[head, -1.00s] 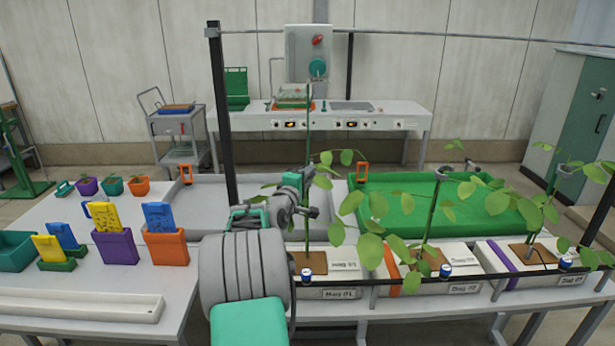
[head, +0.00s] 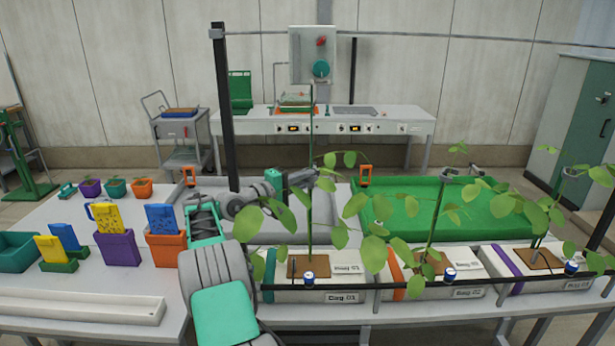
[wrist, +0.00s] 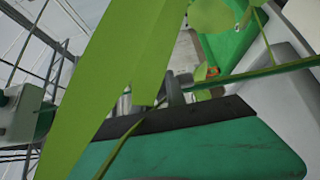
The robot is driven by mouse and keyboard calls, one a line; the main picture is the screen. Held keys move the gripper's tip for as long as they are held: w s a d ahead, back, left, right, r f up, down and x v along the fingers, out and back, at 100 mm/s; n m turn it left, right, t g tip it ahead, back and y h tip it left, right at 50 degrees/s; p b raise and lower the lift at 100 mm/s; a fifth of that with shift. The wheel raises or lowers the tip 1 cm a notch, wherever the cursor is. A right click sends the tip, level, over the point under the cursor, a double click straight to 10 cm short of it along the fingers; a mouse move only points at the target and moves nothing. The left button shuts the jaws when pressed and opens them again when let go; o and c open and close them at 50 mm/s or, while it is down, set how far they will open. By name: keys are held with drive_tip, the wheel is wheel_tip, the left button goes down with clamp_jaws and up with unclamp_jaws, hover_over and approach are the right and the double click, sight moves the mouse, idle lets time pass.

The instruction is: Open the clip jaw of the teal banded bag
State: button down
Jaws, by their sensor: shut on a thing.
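The teal banded bag (head: 270,272) is the leftmost of the white grow bags on the bench, with a brown square on top and a thin upright stem (head: 310,225). My gripper (head: 312,178) is at this stem, high above the bag, reaching in from the left. It is shut on a small grey part at the stem, where the clip would be. The fingers (wrist: 150,100) show partly in the wrist view behind a large green leaf (wrist: 130,75). The leaf and the fingers hide most of the clip, so its jaw cannot be made out.
Two more plants, on the orange banded bag (head: 395,272) and the purple banded bag (head: 505,268), carry grey clips. Leaves hang close to my gripper. A dark post (head: 222,110) stands left of it. Behind are a grey tray (head: 200,195) and a green tray (head: 400,215).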

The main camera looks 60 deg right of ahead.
drive_tip(key=shift+w+a+m+g+y+p, duration=0.15)
drive_tip(key=shift+m+g+y+p, duration=0.45)
drive_tip(key=shift+g, duration=0.4)
drive_tip(key=c, duration=1.4)
unclamp_jaws()
drive_tip(key=shift+o, duration=0.2)
drive_tip(key=shift+t+h+b, duration=0.3)
drive_tip(key=shift+t+b, duration=0.1)
drive_tip(key=shift+b, duration=0.05)
